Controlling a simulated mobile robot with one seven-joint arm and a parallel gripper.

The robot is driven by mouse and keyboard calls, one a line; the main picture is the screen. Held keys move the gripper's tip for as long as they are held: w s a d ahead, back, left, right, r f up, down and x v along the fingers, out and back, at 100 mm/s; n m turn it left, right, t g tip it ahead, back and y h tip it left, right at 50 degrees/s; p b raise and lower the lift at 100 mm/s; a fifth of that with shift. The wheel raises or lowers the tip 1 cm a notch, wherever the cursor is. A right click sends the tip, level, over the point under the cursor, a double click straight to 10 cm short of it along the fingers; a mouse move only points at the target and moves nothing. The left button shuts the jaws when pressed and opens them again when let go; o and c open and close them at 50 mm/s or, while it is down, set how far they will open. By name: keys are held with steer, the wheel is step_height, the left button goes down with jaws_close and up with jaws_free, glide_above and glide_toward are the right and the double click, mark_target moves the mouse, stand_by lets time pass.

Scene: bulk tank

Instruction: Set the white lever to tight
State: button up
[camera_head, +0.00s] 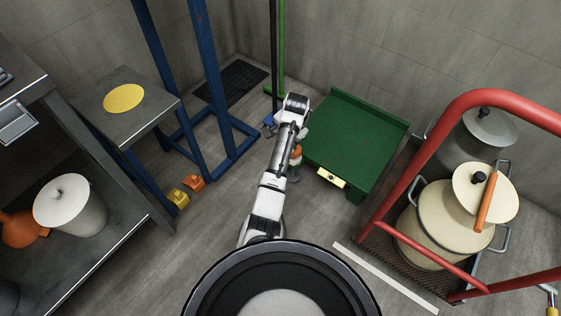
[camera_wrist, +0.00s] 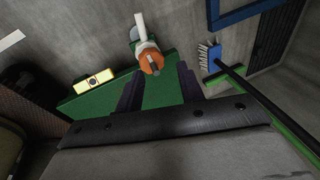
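The fitting stands beside the green platform and shows partly behind my arm in the head view (camera_head: 296,153). My gripper (camera_wrist: 160,72) is open, its two dark fingers apart on either side of the fitting's near side in the picture, with nothing between them that I can see gripped. The lever lies beyond the fingertips. In the head view my arm hides the gripper. No tight mark can be read.
The green platform (camera_head: 355,135) carries a yellow-and-white plate (camera_head: 331,178) on its front edge. A broom with a blue head (camera_wrist: 214,58) stands near the fitting. A red-railed cart (camera_head: 408,165) with pots is at right, a blue stand (camera_head: 216,85) at left.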

steer(key=shift+m+g+y, duration=0.3)
steer(key=shift+g, duration=0.4)
steer(key=f+b, duration=0.1)
steer(key=f, duration=0.4)
steer(key=f+b, duration=0.2)
steer(key=f, duration=0.4)
steer(key=a+f+b, duration=0.1)
steer(key=f+b, duration=0.1)
steer(key=f, duration=0.3)
steer(key=shift+s+f, duration=0.1)
steer(key=shift+f, duration=0.3)
jaws_close()
